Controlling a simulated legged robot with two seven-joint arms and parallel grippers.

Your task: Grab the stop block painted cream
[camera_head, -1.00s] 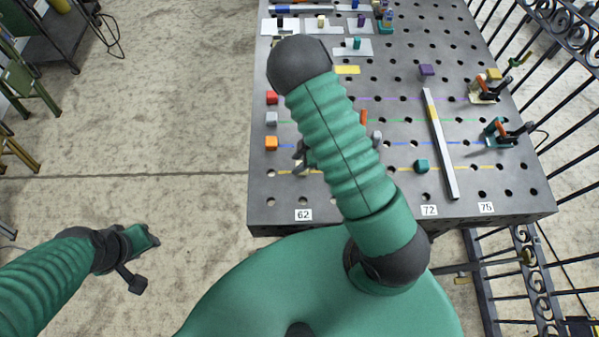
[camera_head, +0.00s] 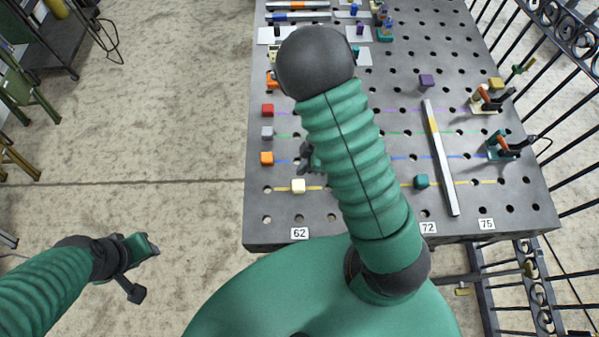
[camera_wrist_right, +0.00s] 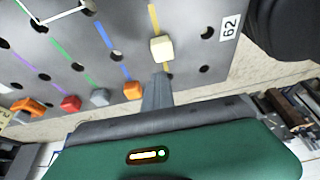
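The cream stop block (camera_head: 298,186) sits on the yellow line near the table's front left, above the 62 label. It also shows in the right wrist view (camera_wrist_right: 162,48), just beyond the grey finger end of my right gripper (camera_wrist_right: 157,90). In the head view my right gripper (camera_head: 307,159) is partly hidden behind my forearm, just behind the block. I see a gap between them there and nothing held; the finger spacing is unclear. My left gripper (camera_head: 134,285) hangs over the floor, left of the table; its finger spacing is unclear.
Orange (camera_head: 266,158), grey (camera_head: 267,132) and red (camera_head: 267,110) blocks stand in a row along the left edge. A teal block (camera_head: 421,181) and a long bar (camera_head: 440,160) lie to the right. Toggle clamps (camera_head: 505,147) stand near the right edge.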

